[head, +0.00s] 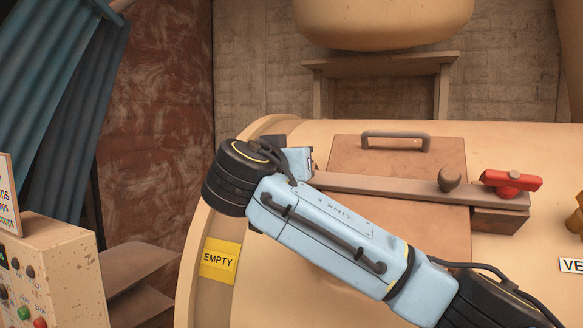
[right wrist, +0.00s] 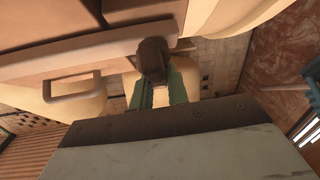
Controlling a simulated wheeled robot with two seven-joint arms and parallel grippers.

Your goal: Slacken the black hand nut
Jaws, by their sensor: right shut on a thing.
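The black hand nut (right wrist: 153,52) shows in the right wrist view as a dark knob at the edge of a long flat bar. The two green fingers of my right gripper (right wrist: 157,80) are on either side of it, shut on it. In the head view my right arm comes in from the lower right, and its wrist bends at the left end of the brown bar (head: 385,190) across the hatch. There the arm hides the hand nut and the fingertips. My left gripper is in neither view.
The bar lies over a brown hatch cover (head: 345,150) with a grey handle (head: 395,136) on a cream drum. A brown knob (head: 451,178) and a red handle (head: 511,182) sit at its right end. A control box (head: 55,270) stands at lower left, by a yellow EMPTY sign (head: 219,260).

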